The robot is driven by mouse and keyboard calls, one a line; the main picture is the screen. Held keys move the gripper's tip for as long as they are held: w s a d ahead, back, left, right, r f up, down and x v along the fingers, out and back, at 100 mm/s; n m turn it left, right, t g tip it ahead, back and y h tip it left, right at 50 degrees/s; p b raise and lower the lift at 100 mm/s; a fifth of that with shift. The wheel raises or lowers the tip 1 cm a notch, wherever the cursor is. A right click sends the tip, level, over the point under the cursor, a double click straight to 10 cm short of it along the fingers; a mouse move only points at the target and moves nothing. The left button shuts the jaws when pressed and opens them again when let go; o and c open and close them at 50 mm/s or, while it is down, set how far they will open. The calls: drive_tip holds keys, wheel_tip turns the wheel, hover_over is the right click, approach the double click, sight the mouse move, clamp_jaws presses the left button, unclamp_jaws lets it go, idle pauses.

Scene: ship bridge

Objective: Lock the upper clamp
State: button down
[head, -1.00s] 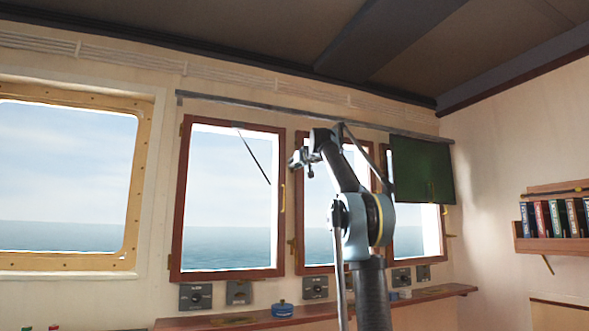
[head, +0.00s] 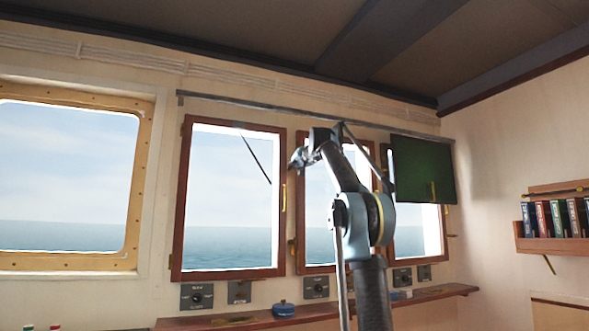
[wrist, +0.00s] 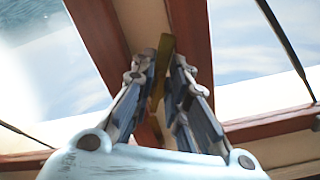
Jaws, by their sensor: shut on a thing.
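The upper clamp (wrist: 165,47) is a narrow brass lever on the frame post between two windows, seen in the wrist view. My gripper (wrist: 161,70) has its fingers on either side of the lever and is shut on it. The lever's far end sticks out past the fingertips, and its lower part runs down between the fingers. In the head view my gripper (head: 294,163) is at the upper left edge of the middle window, and it hides the clamp there. A lower brass clamp (head: 292,246) sits on the same post further down.
Red-brown window frames (head: 233,271) flank the post. A brass window handle (head: 284,197) is on the left window's edge. A dark rail (head: 310,116) runs above the windows. A green panel (head: 423,168) hangs at right. A shelf (head: 300,313) with a blue pot (head: 283,309) lies below.

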drive_tip(key=m, duration=0.6)
drive_tip(key=shift+a+r+m, duration=0.15)
drive_tip(key=shift+r+m, duration=0.1)
drive_tip(key=shift+m, duration=0.05)
drive_tip(key=m, duration=0.5)
drive_tip(key=shift+s+r+m, duration=0.1)
drive_tip(key=shift+r+m, duration=0.25)
drive_tip(key=shift+m, duration=0.05)
drive_tip(key=c, duration=1.8)
unclamp_jaws()
drive_tip(key=shift+s, duration=0.1)
drive_tip(key=shift+v, duration=5.8)
